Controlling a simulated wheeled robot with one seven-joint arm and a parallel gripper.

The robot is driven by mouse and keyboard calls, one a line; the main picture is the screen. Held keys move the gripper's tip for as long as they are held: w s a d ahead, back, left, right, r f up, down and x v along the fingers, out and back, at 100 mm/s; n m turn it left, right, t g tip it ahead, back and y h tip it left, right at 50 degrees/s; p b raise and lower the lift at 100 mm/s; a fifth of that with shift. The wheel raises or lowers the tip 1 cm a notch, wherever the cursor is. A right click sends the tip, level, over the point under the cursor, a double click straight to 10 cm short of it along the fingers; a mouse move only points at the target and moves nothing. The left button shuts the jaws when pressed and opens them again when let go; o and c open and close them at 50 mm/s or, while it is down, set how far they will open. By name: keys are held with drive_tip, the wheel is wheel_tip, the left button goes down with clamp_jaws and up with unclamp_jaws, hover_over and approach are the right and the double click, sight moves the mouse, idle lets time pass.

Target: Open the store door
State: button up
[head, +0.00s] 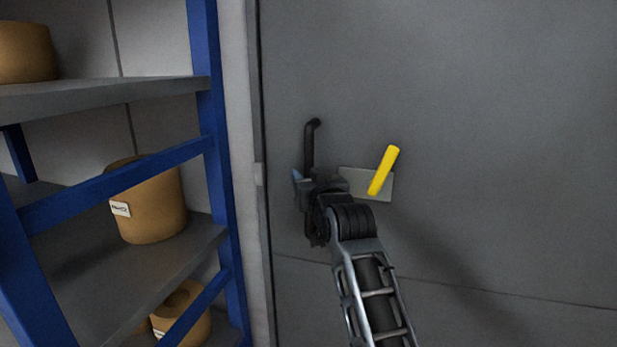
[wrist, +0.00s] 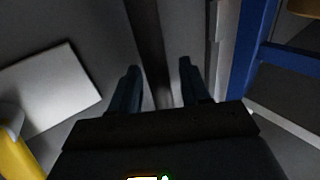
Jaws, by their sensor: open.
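The store door (head: 480,120) is a large flat grey panel that appears closed against its frame. A black upright bar handle (head: 310,145) stands near its left edge. Right of the handle is a pale plate (head: 385,190) with a tilted yellow lever (head: 383,170). My gripper (head: 307,178) is at the handle and hides its middle part. In the wrist view my gripper (wrist: 160,68) is open, with the dark handle bar (wrist: 148,35) showing between its two fingers. I cannot tell whether the fingers touch it. The plate (wrist: 50,88) and yellow lever (wrist: 16,158) show at the left there.
A blue-framed shelf rack (head: 219,150) stands just left of the door frame, with grey shelves (head: 100,97) holding several brown rolls (head: 155,205). A narrow strip of pale wall separates the rack from the door. The door face to the right is clear.

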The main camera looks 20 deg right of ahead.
drive_tip(key=shift+c, duration=0.4)
clamp_jaws()
